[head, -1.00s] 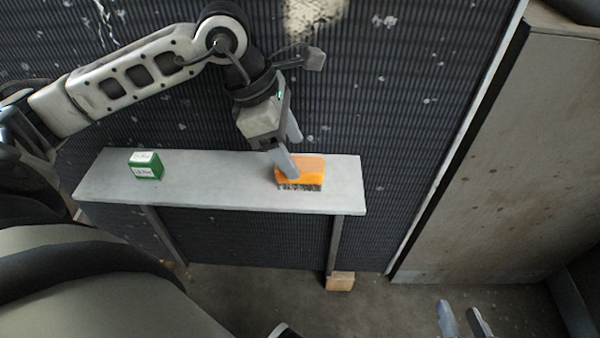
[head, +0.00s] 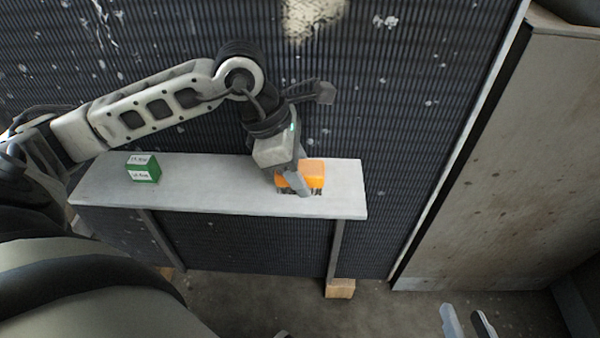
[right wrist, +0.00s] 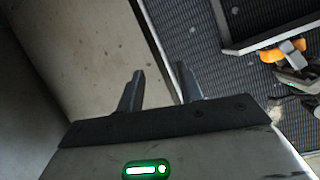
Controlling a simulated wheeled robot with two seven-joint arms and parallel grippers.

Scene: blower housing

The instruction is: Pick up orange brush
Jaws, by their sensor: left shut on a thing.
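The orange brush (head: 315,172), with dark bristles facing down, is at the right part of the grey shelf (head: 220,188). My left gripper (head: 298,188) reaches down over it and is shut on it, with one finger covering part of its front. Whether the bristles still touch the shelf is hard to tell. The brush (right wrist: 272,56) also shows small at the upper right of the right wrist view, partly hidden. My right gripper (head: 468,322) is at the bottom right of the head view, away from the shelf. Its fingers (right wrist: 160,88) are apart with nothing between them.
A green and white box (head: 143,169) stands on the left part of the shelf. A dark ribbed panel (head: 400,100) rises behind the shelf. A pale wall panel (head: 500,160) is at the right. A small wooden block (head: 340,289) lies by the shelf's right leg.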

